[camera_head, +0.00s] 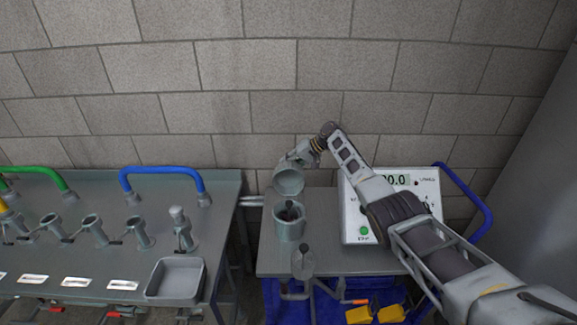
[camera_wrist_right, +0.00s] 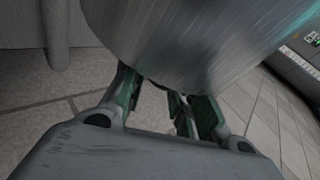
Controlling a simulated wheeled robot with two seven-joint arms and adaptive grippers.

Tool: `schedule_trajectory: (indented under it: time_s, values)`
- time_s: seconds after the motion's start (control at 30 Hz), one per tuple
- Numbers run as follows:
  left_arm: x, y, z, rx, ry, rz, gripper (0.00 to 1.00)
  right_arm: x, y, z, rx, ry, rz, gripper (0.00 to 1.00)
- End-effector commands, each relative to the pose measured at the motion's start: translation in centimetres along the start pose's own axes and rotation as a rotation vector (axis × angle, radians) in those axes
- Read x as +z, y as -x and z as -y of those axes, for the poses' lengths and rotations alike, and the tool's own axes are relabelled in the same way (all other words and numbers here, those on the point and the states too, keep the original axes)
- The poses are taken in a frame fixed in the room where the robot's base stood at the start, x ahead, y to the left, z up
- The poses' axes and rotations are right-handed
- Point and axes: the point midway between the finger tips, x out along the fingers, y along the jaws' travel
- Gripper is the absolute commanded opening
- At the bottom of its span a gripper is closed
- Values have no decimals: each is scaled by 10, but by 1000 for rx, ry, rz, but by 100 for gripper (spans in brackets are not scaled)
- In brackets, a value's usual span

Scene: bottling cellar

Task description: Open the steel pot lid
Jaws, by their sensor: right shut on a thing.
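The steel pot (camera_head: 289,226) stands on the small grey table in the head view, its mouth uncovered, with a small dark thing inside it. The round steel lid (camera_head: 288,181) is above and behind the pot mouth, steeply tilted with its hollow inner side toward me. My right gripper (camera_head: 300,157) reaches in from the right behind the lid and is shut on it; its fingertips are partly hidden. In the right wrist view, a large brushed steel surface (camera_wrist_right: 190,40) fills the top, close against the gripper fingers (camera_wrist_right: 170,105). My left gripper is not in view.
A white control box (camera_head: 352,225) with a digital display stands right of the pot, under my right arm. A grey round-topped fitting (camera_head: 303,262) is at the table's front. The left bench holds several taps and a grey tray (camera_head: 176,298). A block wall (camera_head: 270,110) stands behind.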

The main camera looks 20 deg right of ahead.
Motion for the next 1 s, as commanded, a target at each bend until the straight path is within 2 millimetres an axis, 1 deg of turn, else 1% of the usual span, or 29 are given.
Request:
schedule_trajectory:
  time_s: [0.03,0.63,0.67,0.7,0.8,1.0]
  values:
    - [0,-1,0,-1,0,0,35,12,-12,-15,20,-9,28,0]
    - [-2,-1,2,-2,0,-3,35,12,-12,-15,20,-9,29,0]
    - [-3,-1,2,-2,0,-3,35,12,-12,-15,20,-9,29,31]
    - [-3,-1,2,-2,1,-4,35,12,-12,-15,20,-10,29,36]
    - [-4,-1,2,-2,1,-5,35,12,-12,-15,20,-10,28,49]
    - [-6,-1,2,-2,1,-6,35,11,-10,-14,17,-11,24,49]
